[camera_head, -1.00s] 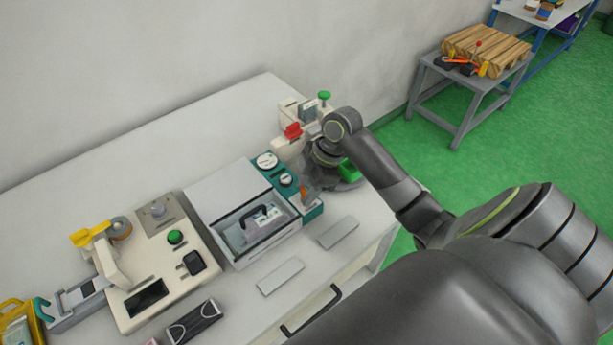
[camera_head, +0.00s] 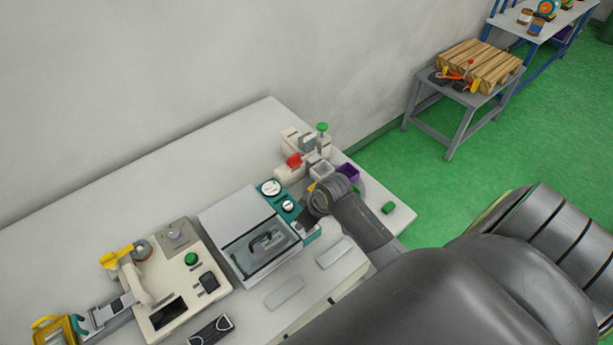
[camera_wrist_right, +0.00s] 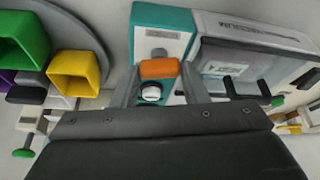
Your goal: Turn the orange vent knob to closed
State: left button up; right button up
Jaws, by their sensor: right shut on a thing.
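The orange vent knob (camera_wrist_right: 158,68) is on a teal panel (camera_wrist_right: 163,20) in the right wrist view. A white label lies above it in the picture and a white dial (camera_wrist_right: 151,92) below it. My right gripper (camera_wrist_right: 159,74) has a finger on each side of the knob and is shut on it. In the head view my right gripper (camera_head: 311,215) is over the right end of the teal panel (camera_head: 283,198) and hides the knob. Which way the knob points is hard to tell. My left gripper is not in view.
The panel adjoins a white box with a clear window (camera_head: 262,250). Coloured bins, including a purple one (camera_head: 347,171), stand close behind my gripper. A red part (camera_head: 294,160) is at the back. Flat grey plates (camera_head: 334,253) lie in front. The table's left rear is clear.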

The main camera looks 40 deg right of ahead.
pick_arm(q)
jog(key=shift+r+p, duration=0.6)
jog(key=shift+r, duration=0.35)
pick_arm(e)
jog(key=shift+r+m+h, duration=0.1)
jog(key=shift+m+h, duration=0.4)
jog(key=shift+m, duration=0.8)
jog(key=o, duration=1)
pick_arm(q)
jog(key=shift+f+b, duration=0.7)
pick_arm(e)
jog(key=v, duration=1.7)
jog(key=shift+s+a, duration=0.15)
jog(key=shift+s, duration=0.15)
